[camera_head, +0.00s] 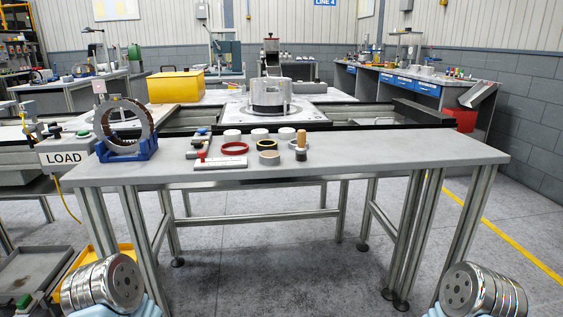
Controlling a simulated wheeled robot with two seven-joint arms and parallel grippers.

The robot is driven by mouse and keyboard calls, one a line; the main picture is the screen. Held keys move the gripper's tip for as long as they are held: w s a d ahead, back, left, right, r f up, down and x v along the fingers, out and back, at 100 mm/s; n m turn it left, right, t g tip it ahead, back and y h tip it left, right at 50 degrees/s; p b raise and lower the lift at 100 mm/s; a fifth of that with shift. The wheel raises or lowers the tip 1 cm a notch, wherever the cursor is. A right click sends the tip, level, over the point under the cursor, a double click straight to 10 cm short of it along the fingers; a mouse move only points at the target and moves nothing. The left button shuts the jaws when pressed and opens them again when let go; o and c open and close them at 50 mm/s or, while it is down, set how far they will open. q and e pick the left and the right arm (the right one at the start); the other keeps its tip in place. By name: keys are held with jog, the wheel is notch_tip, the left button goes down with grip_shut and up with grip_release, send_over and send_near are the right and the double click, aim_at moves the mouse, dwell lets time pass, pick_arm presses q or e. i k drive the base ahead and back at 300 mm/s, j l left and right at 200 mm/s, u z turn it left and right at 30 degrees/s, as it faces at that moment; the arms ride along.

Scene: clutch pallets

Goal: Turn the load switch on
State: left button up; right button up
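A white sign reading LOAD (65,158) hangs at the left, at the front of the left conveyor and next to the near table's left end. A small device with a dark knob or lever (54,131) stands just above the sign. A green button-like part (83,133) is to its right. The parts are too small to tell which is the switch or how it is set. Metallic round parts of my two arms show at the bottom left and bottom right corners. No gripper fingers are visible, and nothing of mine touches the sign or the parts above it.
The grey table (400,154) carries a ring in a blue stand (126,125), several small rings and pucks, and a wooden-handled tool (301,143). A yellow box (175,86) stands behind. Trays (30,275) lie low at the left. Floor at the right is clear.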

aim_at(55, 130)
jog(key=u, duration=0.45)
jog(key=j+u, duration=0.1)
jog(key=u, duration=0.3)
jog(key=i+u, duration=0.1)
jog(key=u, duration=0.35)
